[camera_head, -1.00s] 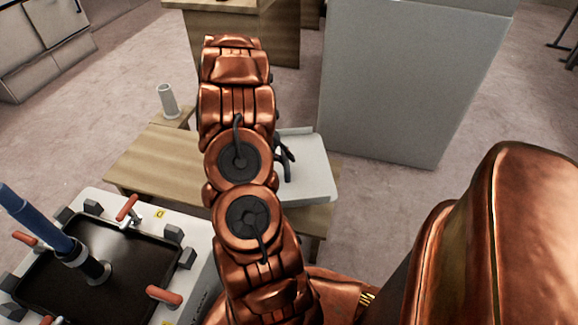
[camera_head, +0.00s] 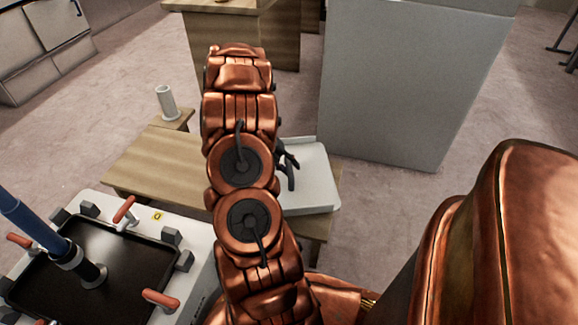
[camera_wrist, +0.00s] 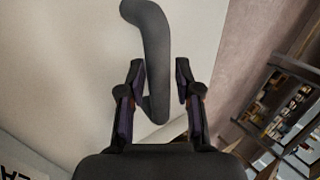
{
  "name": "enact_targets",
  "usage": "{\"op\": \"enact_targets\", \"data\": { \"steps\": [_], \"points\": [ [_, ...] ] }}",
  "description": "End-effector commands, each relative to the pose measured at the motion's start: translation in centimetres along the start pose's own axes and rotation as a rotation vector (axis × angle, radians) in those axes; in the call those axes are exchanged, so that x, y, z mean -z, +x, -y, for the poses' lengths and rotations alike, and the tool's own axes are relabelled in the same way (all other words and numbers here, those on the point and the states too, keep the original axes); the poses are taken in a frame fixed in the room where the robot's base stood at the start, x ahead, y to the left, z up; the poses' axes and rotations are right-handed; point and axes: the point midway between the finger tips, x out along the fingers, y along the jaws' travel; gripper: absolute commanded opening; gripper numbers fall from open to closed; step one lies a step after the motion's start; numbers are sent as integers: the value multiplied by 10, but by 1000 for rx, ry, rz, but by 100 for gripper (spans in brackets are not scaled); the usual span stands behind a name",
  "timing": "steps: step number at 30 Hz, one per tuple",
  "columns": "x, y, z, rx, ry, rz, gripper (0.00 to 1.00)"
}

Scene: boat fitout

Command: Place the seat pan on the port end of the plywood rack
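The seat pan (camera_head: 312,190) is a pale, shallow panel with a dark upright handle (camera_head: 291,176). It appears to rest flat on the right end of the plywood rack (camera_head: 150,165), a low wooden bench. My arm hides the middle of the rack and the pan's left side. My gripper (camera_head: 286,158) is at the handle, partly hidden by my arm. In the wrist view, the fingers of my gripper (camera_wrist: 160,100) are apart on either side of the black handle (camera_wrist: 152,50), with a gap beside it. The pale pan surface (camera_wrist: 60,70) lies beyond.
A white fixture with a black tray (camera_head: 120,265), red-handled clamps and a blue tube (camera_head: 32,225) stands at lower left. A pale cylinder (camera_head: 166,102) stands on a small wooden block behind the rack. A tall grey box (camera_head: 410,90) stands behind the pan. Floor is clear at left.

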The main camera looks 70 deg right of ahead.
Motion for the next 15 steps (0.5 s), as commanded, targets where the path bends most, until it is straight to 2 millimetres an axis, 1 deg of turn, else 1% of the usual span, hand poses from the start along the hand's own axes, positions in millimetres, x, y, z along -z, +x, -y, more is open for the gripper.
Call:
{"op": "enact_targets", "data": {
  "steps": [1, 3, 13, 15],
  "points": [
    [0, 0, 0, 0, 0, 0, 42],
    [0, 0, 0, 0, 0, 0, 46],
    [0, 0, 0, -1, 0, 0, 46],
    [0, -8, 1, 0, 0, 1, 46]
  ]
}}
